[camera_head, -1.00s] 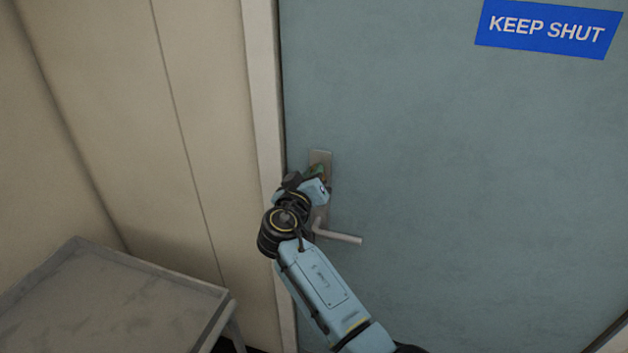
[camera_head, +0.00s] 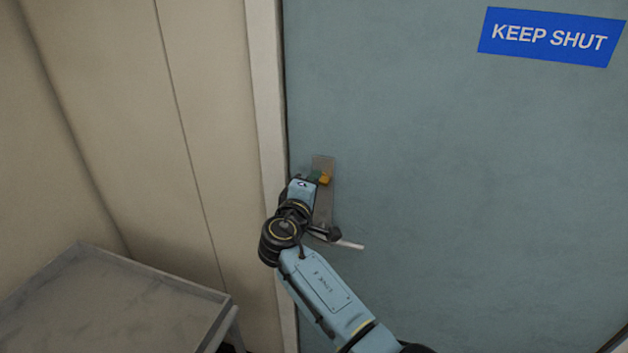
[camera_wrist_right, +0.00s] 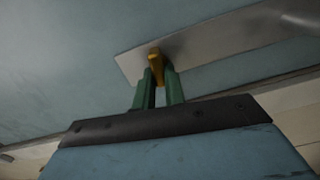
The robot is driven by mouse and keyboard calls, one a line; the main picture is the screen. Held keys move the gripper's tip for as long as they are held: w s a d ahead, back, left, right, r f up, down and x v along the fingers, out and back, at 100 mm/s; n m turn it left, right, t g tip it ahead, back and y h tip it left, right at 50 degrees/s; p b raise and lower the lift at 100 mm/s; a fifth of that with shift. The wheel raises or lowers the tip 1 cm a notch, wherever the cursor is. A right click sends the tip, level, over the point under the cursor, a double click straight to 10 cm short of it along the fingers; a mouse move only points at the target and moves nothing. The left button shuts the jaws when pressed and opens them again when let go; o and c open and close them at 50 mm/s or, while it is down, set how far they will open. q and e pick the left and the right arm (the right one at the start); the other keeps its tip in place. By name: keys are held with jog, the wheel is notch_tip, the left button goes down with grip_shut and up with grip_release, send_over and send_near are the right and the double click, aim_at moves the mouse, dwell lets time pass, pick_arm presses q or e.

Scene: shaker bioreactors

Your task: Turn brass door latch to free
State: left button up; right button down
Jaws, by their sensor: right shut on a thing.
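The brass latch (camera_head: 325,179) sits on the upper part of a metal plate (camera_head: 323,205) on the blue-grey door (camera_head: 450,180). My right gripper (camera_head: 315,177) is at the latch. In the right wrist view the green fingers of my right gripper (camera_wrist_right: 159,85) are closed on the brass latch (camera_wrist_right: 155,62), one finger on each side. Part of the latch is hidden between the fingers. A lever handle (camera_head: 348,244) sticks out to the right from the lower plate, partly hidden by my wrist. My left gripper is not in view.
A blue KEEP SHUT sign (camera_head: 549,37) is on the upper door. The pale door frame (camera_head: 268,120) runs just left of the plate. A grey table or tray (camera_head: 110,300) stands at the lower left. The door surface to the right is clear.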

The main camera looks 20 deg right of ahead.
jog(key=shift+n, duration=0.6)
jog(key=c, duration=1.5)
grip_release()
jog(key=shift+o, duration=0.2)
jog(key=shift+f, duration=0.1)
jog(key=b+v, duration=0.1)
jog(key=v, duration=1.2)
jog(key=shift+s+a+b, duration=0.2)
jog(key=shift+b, duration=0.2)
